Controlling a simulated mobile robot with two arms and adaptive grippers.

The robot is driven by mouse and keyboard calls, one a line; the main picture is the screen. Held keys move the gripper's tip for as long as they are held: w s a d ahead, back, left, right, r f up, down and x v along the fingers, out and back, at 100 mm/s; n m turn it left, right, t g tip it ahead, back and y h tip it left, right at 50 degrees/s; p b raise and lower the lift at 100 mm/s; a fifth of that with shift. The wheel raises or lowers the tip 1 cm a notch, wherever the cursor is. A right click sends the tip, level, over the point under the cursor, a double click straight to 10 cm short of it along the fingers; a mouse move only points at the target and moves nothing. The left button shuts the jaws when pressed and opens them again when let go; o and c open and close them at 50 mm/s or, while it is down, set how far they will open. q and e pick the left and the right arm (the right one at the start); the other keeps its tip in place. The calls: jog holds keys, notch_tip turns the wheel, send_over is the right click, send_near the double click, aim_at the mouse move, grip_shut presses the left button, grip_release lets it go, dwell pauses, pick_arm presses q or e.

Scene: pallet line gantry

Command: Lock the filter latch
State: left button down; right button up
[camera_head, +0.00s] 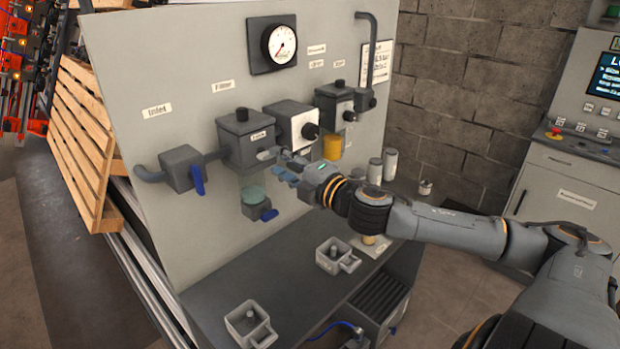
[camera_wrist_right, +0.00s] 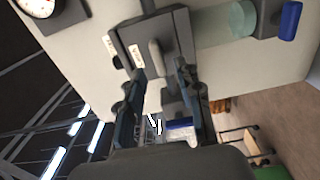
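The filter (camera_head: 246,137) is a dark grey box on the upright grey panel, with a clear bowl holding a green element below it. It also shows in the right wrist view (camera_wrist_right: 182,35). The latch (camera_wrist_right: 156,58) is a light grey rounded tab on its front, beside a small label; it also shows in the head view (camera_head: 266,155). My right gripper (camera_wrist_right: 160,72) is open, its two dark fingers reaching toward the filter front. The latch appears in the gap between the fingertips; contact cannot be told. My left gripper is not in view.
The inlet valve (camera_head: 182,169) with a blue handle is left of the filter. A white-fronted unit (camera_head: 298,127) and a gauge (camera_head: 280,45) are right and above. The dark bench (camera_head: 290,290) below holds two grey square cups (camera_head: 335,256). A wooden pallet (camera_head: 85,140) leans at left.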

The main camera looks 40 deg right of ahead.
jog(key=s, duration=0.8)
jog(key=shift+s+d, duration=0.15)
jog(key=shift+d, duration=0.15)
dwell(0.5)
